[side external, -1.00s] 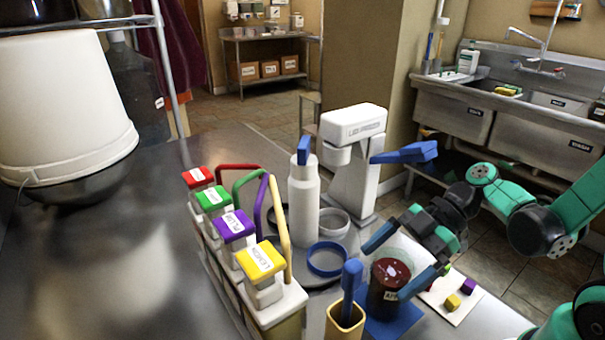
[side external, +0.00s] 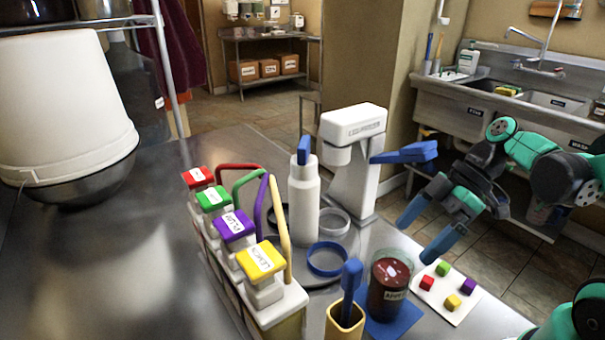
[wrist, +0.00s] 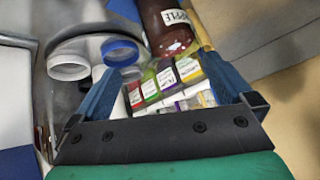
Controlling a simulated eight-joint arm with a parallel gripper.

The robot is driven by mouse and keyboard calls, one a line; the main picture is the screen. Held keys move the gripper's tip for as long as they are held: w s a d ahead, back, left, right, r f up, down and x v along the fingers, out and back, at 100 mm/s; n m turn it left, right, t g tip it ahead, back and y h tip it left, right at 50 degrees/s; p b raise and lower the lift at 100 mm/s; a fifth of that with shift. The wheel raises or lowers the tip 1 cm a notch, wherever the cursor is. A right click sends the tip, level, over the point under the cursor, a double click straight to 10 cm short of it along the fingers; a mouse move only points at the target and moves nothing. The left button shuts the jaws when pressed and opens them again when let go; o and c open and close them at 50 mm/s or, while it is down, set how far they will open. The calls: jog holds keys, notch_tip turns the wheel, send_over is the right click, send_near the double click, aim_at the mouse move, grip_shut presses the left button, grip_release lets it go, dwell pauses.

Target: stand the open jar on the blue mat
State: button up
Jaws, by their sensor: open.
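The open jar (side external: 387,290) holds dark red contents and has a white label. It stands upright on the blue mat (side external: 408,319), with mat showing around its front and right side. In the wrist view the jar (wrist: 166,24) is at the top, its label reading APPLE. My gripper (side external: 416,240) is open and empty, up and to the right of the jar, apart from it. In the wrist view its two blue fingers (wrist: 163,72) are spread wide with nothing held between them.
Left of the jar are a blue ring (side external: 327,259), a white bottle (side external: 304,205), a white press with a blue lever (side external: 353,150), and a yellow holder (side external: 345,322) with a blue-handled tool. A white card (side external: 447,297) with coloured cubes lies to the right. Labelled dispensers (side external: 262,262) stand further left.

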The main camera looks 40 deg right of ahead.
jog(key=m, duration=0.1)
jog(key=h, duration=0.1)
jog(key=m+h, duration=0.1)
jog(key=shift+w+a+f+m, duration=0.2)
jog(key=shift+w+a+m, duration=0.05)
jog(key=shift+w+m, duration=0.05)
jog(key=shift+w+a+r+m+t+h, duration=0.2)
jog(key=shift+w+r+m+t+h, duration=0.55)
jog(key=shift+m, duration=0.6)
jog(key=shift+w+a+r+m+t+h, duration=0.15)
jog(key=shift+w+r+m+t+h, duration=0.25)
jog(key=shift+m+t+h, duration=0.8)
jog(key=shift+w+a+r+m+t+h, duration=0.2)
jog(key=shift+w+r+m+t+h, duration=0.4)
jog(key=shift+m, duration=0.95)
jog(key=shift+w+f+g, duration=0.1)
jog(key=shift+f+g, duration=0.1)
jog(key=shift+g, duration=0.05)
